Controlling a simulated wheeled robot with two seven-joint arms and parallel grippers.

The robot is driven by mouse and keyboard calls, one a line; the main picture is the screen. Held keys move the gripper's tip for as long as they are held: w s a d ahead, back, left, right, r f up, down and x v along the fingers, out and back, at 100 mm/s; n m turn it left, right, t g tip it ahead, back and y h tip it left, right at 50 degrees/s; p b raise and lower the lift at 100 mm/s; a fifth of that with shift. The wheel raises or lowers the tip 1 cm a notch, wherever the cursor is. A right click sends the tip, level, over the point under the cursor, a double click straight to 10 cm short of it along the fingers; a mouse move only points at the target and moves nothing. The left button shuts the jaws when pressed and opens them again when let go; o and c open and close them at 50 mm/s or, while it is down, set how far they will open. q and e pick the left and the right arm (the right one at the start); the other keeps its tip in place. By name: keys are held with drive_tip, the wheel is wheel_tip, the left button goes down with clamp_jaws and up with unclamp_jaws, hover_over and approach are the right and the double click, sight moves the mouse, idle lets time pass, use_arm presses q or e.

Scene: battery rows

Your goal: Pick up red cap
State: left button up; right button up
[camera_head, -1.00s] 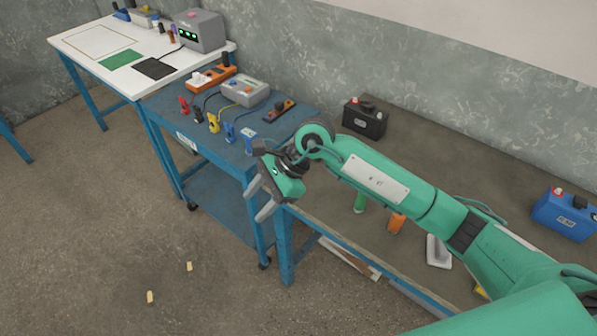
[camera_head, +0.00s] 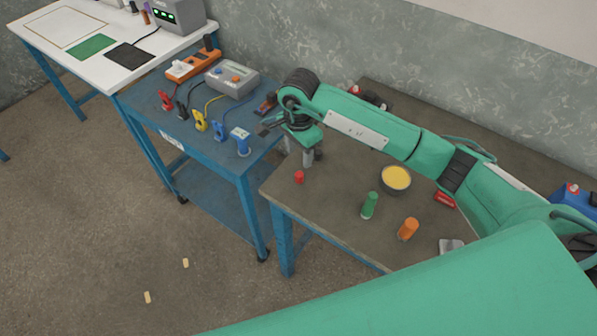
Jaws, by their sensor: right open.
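A small red cap (camera_head: 299,177) stands on the brown workbench (camera_head: 330,222), near its left end. My right gripper (camera_head: 312,158) hangs from the green arm, fingers pointing down, just behind and slightly right of the cap. It is open, and its fingers look apart from the cap. Part of the gripper is hidden by its own wrist. My left gripper is not in view.
On the workbench stand a green cylinder (camera_head: 370,206), an orange cylinder (camera_head: 408,229) and a yellow-filled bowl (camera_head: 396,179). A blue cart (camera_head: 222,160) with clamps, cables and a grey device (camera_head: 232,79) adjoins on the left. A battery is partly hidden behind my arm.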

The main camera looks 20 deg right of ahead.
sight(300, 173)
wheel_tip(300, 173, down, 3)
drive_tip(key=shift+w+r, duration=0.1)
drive_tip(key=shift+w, duration=0.05)
drive_tip(key=shift+f+p, duration=0.55)
drive_tip(key=shift+f, duration=0.3)
wheel_tip(300, 173, down, 4)
drive_tip(key=shift+d+r+p, duration=0.1)
drive_tip(key=shift+r+p, duration=0.15)
drive_tip(key=shift+p, duration=0.55)
drive_tip(key=shift+f, duration=0.55)
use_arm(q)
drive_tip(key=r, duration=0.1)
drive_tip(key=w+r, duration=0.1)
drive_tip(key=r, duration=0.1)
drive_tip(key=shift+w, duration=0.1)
use_arm(e)
drive_tip(key=shift+w, duration=0.1)
drive_tip(key=c, duration=1)
